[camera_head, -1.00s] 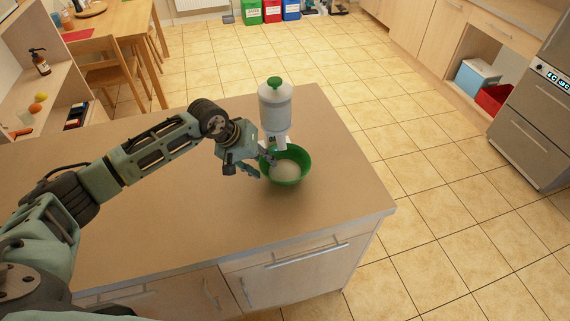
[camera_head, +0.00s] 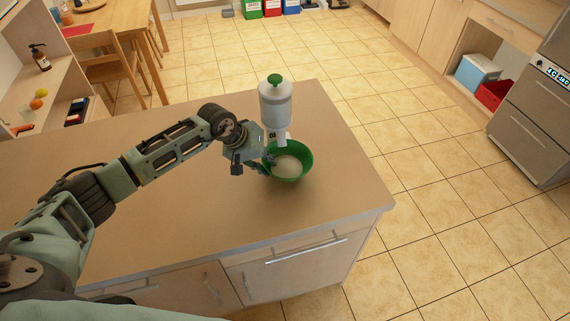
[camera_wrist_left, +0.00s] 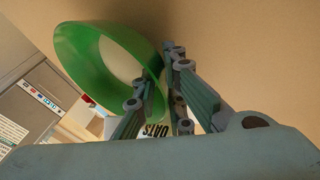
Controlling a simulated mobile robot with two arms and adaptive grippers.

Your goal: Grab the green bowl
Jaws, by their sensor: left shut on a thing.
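The green bowl (camera_head: 297,163) is on the counter under a white dispenser with a green cap (camera_head: 275,104), with pale contents inside it. My left gripper (camera_head: 266,164) is at the bowl's left side, its fingers shut on the bowl's wall. In the left wrist view the bowl (camera_wrist_left: 84,62) appears tilted at upper left, and the left gripper (camera_wrist_left: 159,88) has one finger on each side of its rim. Part of the fingers is hidden behind the gripper body in the head view. My right gripper is not in view.
The bowl is near the right end of the brown counter (camera_head: 200,205), which is otherwise clear around my arm. Shelves (camera_head: 40,75) stand at the left, with a wooden table and chair (camera_head: 115,70) behind. Tiled floor (camera_head: 440,180) lies to the right.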

